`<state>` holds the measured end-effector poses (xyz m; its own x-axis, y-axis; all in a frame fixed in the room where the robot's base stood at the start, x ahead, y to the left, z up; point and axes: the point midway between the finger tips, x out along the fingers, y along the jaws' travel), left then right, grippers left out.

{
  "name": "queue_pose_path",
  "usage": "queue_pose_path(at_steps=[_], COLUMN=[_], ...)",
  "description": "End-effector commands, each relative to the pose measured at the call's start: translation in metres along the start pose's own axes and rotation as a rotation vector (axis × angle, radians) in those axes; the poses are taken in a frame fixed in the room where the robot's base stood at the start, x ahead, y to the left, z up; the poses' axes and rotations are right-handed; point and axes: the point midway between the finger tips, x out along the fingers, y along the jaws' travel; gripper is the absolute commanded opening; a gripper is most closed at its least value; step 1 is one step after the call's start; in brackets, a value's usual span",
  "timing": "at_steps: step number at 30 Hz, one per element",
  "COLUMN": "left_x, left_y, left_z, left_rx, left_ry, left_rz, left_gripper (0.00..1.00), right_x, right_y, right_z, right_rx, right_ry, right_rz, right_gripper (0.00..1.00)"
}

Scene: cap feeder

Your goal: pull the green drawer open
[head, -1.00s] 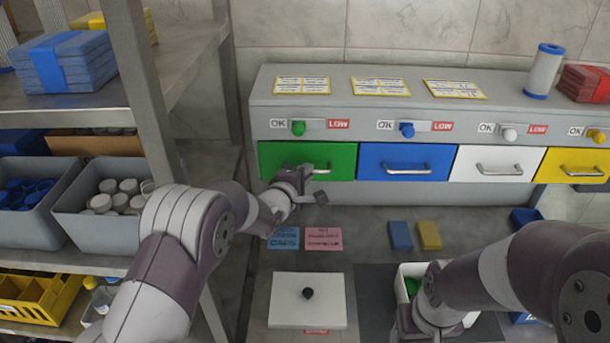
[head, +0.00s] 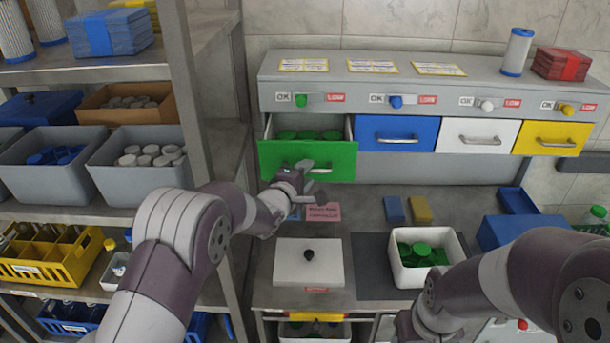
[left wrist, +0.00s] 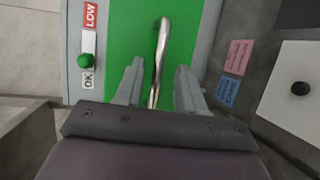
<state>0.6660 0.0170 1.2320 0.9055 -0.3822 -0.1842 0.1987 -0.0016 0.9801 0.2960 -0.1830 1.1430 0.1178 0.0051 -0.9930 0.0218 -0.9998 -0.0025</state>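The green drawer (head: 335,164) sits at the left end of the grey feeder and stands out from it, open at the top. Green caps (head: 308,135) show inside. My left gripper (head: 308,180) is at the drawer's front, by its metal handle. In the left wrist view the handle (left wrist: 161,48) runs between the two fingers of my left gripper (left wrist: 159,75), with gaps on both sides, so the gripper looks open around it. The green drawer front (left wrist: 125,35) fills the area behind. My right arm shows at lower right, but its gripper does not.
Blue (head: 396,134), white (head: 477,136) and yellow (head: 551,138) drawers are shut. Below stand a white lidded box (head: 300,275) and a white bin (head: 452,250) of green caps. A shelf post (head: 187,90) rises left of the drawer.

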Motion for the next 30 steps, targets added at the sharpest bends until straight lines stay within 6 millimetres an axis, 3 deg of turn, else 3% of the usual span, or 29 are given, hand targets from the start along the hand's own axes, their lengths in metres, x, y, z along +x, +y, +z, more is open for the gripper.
queue_pose_path(at_steps=[11, 24, 30], left_x=[-0.009, -0.113, -0.128], left_y=[0.000, -0.001, 0.000], left_z=[0.000, -0.001, 0.000], left_rx=[0.000, 0.001, -0.001], left_ry=[0.001, 0.001, 0.001], left_rz=[0.004, 0.004, 0.002], left_gripper=[0.38, 0.38, 0.38], right_x=[0.006, 0.041, 0.042], right_y=[0.000, 0.000, 0.000], right_z=[0.001, 0.005, 0.005], right_rx=[0.000, 0.000, 0.000], right_ry=[0.000, 0.000, 0.000], right_rz=[0.000, 0.000, 0.000], right_gripper=[0.58, 0.58, 0.58])
